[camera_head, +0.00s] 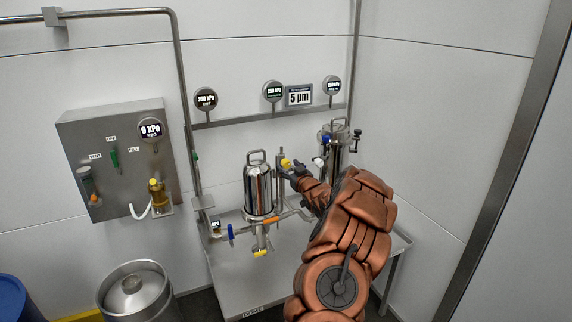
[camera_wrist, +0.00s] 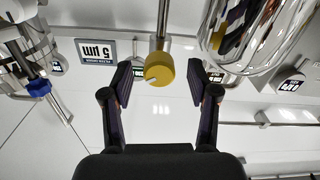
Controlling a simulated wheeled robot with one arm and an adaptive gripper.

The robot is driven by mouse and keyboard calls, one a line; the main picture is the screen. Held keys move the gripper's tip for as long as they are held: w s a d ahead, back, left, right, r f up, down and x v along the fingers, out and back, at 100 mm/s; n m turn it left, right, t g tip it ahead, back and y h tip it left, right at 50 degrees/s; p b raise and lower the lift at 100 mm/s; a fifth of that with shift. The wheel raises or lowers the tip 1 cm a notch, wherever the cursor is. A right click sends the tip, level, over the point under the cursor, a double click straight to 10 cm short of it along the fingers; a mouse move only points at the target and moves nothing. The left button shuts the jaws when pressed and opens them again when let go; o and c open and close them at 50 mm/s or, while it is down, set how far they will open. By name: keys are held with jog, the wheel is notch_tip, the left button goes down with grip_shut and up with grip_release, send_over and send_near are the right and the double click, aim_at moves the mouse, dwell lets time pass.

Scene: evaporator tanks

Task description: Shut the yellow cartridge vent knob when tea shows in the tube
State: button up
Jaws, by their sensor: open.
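The yellow vent knob (camera_head: 286,163) sits on a thin upright fitting beside the polished steel cartridge housing (camera_head: 258,188). In the wrist view the knob (camera_wrist: 158,70) hangs from a metal stem (camera_wrist: 161,25), with a pale mark on its face. My gripper (camera_wrist: 159,82) is open, with one dark finger on each side of the knob and visible gaps between. In the head view my gripper (camera_head: 294,170) is at the knob, partly hidden by my arm. The upright tube (camera_head: 280,165) is too small to tell whether tea shows in it.
A second steel housing (camera_head: 334,150) with a blue knob stands at the right. Gauges and a 5 µm sign (camera_head: 299,96) hang behind. A lower yellow handle (camera_head: 261,253) and a blue handle (camera_head: 230,232) sit on the piping. A wall panel (camera_head: 115,160) and keg (camera_head: 135,290) are left.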

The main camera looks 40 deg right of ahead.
jog(key=shift+x, duration=1.1)
grip_shut()
